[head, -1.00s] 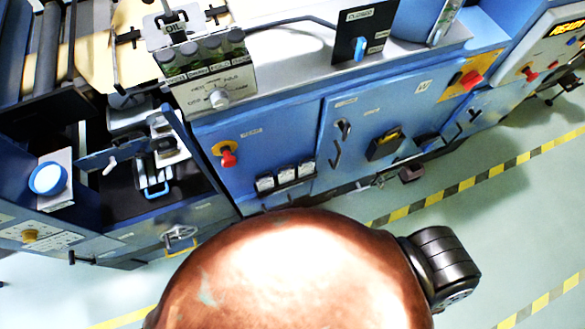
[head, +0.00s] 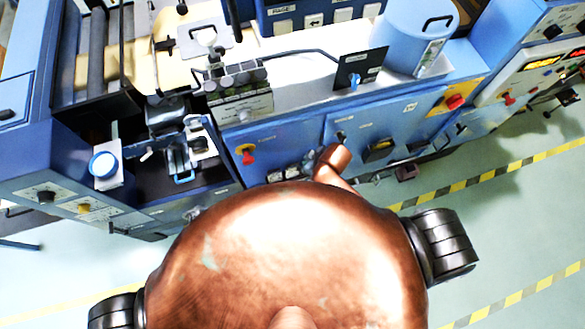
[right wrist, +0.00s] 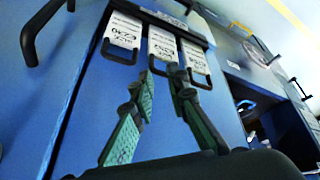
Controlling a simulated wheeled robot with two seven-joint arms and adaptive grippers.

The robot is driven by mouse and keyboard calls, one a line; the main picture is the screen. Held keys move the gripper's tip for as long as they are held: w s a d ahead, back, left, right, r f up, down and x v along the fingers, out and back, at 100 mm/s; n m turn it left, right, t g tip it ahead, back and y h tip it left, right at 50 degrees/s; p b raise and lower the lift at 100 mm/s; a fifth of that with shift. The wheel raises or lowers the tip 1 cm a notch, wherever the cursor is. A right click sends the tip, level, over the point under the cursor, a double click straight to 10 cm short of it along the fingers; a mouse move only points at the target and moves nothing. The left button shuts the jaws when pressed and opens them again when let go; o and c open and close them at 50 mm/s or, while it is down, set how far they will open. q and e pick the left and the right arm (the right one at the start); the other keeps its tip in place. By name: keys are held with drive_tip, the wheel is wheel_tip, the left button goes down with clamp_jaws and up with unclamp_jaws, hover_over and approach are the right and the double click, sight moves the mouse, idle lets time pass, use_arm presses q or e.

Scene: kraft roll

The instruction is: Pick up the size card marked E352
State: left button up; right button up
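Three white size cards hang side by side in a dark rack on a blue panel. In the right wrist view these are the left card (right wrist: 123,33), the middle card (right wrist: 162,45) and the right card (right wrist: 194,58). The middle one seems to read E352, but its print is small and tilted. My right gripper (right wrist: 163,76) is open, its green-padded fingers apart just below the middle card, with nothing held between them. In the head view the cards (head: 276,176) show small on the cabinet front, beside my copper right arm. My left gripper is not in view.
The blue machine fills the far side. Its front carries a red knob (head: 248,156) and a black handle block (head: 379,150). An oil unit (head: 240,100) and a blue canister (head: 418,35) stand on top. Green floor with a striped line (head: 480,178) is open at right.

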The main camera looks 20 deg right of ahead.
sight(293, 165)
drive_tip(key=w+a+r+n+g, duration=0.1)
drive_tip(key=w+a+n, duration=0.1)
drive_tip(key=a+n, duration=0.35)
drive_tip(key=d+f+n+h+p, duration=0.1)
drive_tip(key=n, duration=0.1)
drive_tip(key=w+d+f+n+g+h+p, duration=0.1)
drive_tip(key=d+n, duration=0.1)
drive_tip(key=shift+d+f+h, duration=0.1)
drive_tip(key=shift+d+h, duration=0.05)
drive_tip(key=shift+h, duration=0.15)
drive_tip(key=f, duration=0.1)
drive_tip(key=w+f, duration=0.1)
drive_tip(key=f, duration=0.1)
drive_tip(key=a+f+p, duration=0.1)
drive_tip(key=f, duration=0.1)
drive_tip(key=shift+w+f, duration=0.15)
drive_tip(key=shift+f, duration=0.1)
clamp_jaws()
drive_tip(key=shift+r, duration=0.1)
